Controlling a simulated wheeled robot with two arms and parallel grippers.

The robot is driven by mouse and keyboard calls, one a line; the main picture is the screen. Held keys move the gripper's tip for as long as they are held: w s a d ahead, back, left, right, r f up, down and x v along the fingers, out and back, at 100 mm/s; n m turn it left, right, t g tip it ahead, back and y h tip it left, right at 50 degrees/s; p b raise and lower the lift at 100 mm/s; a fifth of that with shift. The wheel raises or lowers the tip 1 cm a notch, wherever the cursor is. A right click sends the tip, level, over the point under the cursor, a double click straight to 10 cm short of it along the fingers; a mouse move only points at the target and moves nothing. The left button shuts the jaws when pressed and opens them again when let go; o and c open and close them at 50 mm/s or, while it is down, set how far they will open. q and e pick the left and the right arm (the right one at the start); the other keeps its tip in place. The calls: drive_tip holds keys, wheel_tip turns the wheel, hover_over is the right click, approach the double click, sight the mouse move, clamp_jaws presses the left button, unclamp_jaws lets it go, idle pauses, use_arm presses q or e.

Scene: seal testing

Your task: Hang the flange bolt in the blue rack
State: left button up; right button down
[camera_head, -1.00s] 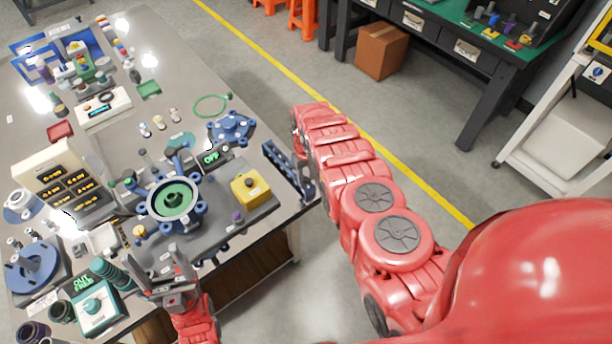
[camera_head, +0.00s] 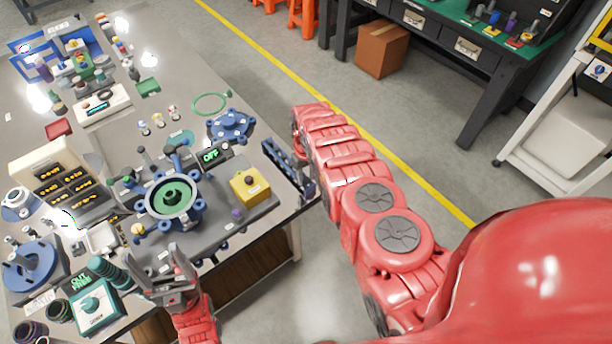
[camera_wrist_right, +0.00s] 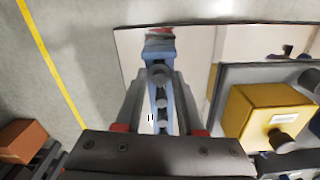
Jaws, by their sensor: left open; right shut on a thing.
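The blue rack (camera_head: 275,153) stands at the table's right edge in the head view. In the right wrist view the blue rack (camera_wrist_right: 160,50) runs between my fingers, with several grey round bolt heads in a row along it. My right gripper (camera_wrist_right: 160,82) is shut on a grey bolt, seen end-on as the largest round head (camera_wrist_right: 160,75), over the far part of the rack. Whether the bolt touches the rack I cannot tell. In the head view the right jaws are mostly hidden behind my arm. My left gripper (camera_head: 158,268) is open and empty at the table's front edge.
A yellow button box (camera_head: 249,187) stands left of the rack, and it shows in the right wrist view (camera_wrist_right: 268,112). A round blue and green fixture (camera_head: 172,197) is further left. A teal device (camera_head: 97,302) stands near my left gripper. Open floor lies right of the table.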

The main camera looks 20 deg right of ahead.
drive_tip(key=shift+f, duration=0.25)
drive_tip(key=shift+c, duration=2.2)
unclamp_jaws()
drive_tip(key=shift+r, duration=0.15)
drive_tip(key=shift+r+p, duration=1.95)
drive_tip(key=shift+r, duration=0.5)
drive_tip(key=shift+f, duration=0.1)
